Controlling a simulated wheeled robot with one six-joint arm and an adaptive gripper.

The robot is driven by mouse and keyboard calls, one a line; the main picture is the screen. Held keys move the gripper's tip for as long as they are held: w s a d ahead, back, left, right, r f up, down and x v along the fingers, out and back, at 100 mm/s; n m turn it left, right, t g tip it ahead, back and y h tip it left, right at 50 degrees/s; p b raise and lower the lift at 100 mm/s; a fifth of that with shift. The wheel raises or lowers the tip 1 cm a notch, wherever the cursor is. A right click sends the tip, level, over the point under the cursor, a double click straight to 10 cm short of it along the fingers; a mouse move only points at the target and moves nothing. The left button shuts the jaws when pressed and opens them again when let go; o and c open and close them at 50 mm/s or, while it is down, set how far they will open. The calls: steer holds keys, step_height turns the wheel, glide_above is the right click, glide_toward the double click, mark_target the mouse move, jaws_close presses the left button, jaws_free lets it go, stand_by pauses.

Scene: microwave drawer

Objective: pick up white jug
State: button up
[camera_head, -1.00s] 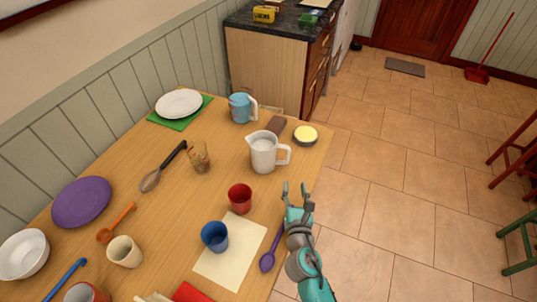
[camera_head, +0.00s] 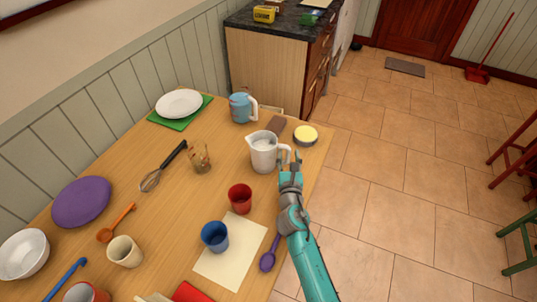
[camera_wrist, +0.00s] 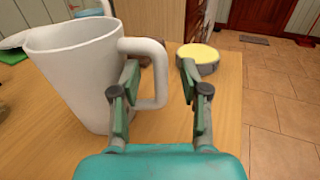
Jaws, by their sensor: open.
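The white jug (camera_head: 262,152) stands upright on the wooden table, near its right edge, with its handle toward the right. In the wrist view the jug (camera_wrist: 80,75) fills the left side, and its handle (camera_wrist: 160,75) reaches toward my fingers. My gripper (camera_head: 291,160) is open, right beside the handle. In the wrist view my gripper (camera_wrist: 158,82) has its left finger at the handle, overlapping the handle's loop, and its right finger to the right of the handle. I cannot tell whether the left finger touches the handle.
A round tin with a yellow top (camera_head: 305,135) and a brown block (camera_head: 276,125) stand behind the jug. A blue jug (camera_head: 241,107) is further back. A red cup (camera_head: 240,198) and a glass (camera_head: 200,158) stand nearby. Open floor lies right of the table.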

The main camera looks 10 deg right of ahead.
steer(key=shift+x, duration=1.05)
jaws_close()
steer(key=shift+r, duration=0.1)
